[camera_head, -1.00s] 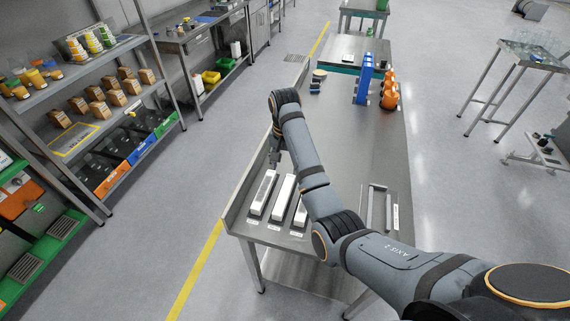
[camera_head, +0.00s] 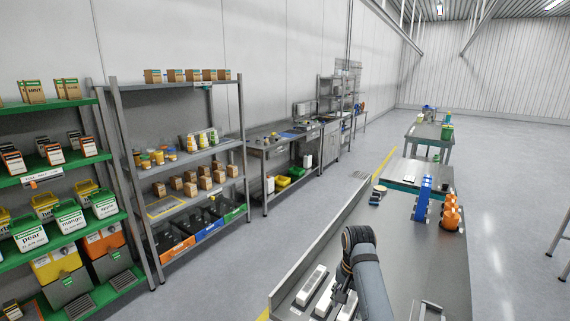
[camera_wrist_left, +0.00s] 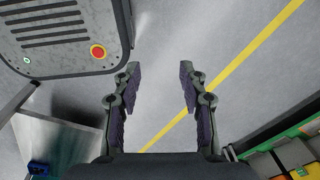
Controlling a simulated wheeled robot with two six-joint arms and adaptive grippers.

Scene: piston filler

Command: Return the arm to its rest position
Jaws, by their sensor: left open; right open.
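My right arm (camera_head: 370,280) comes in from the bottom edge of the head view and reaches over the steel table (camera_head: 400,260). My right gripper (camera_head: 343,295) hangs down beside the white bars (camera_head: 311,284) at the table's left side; it is small and partly hidden by the wrist, and I see nothing held in it. My left gripper shows only in the left wrist view (camera_wrist_left: 159,76). Its two dark fingers are wide apart with only bare floor between them.
Blue holders (camera_head: 423,198) and orange bottles (camera_head: 452,212) stand at the table's far right. A stocked steel shelf (camera_head: 180,120) and a green shelf (camera_head: 60,165) stand left. A green-edged shelf (camera_wrist_left: 270,140) is at the lower right in the left wrist view.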

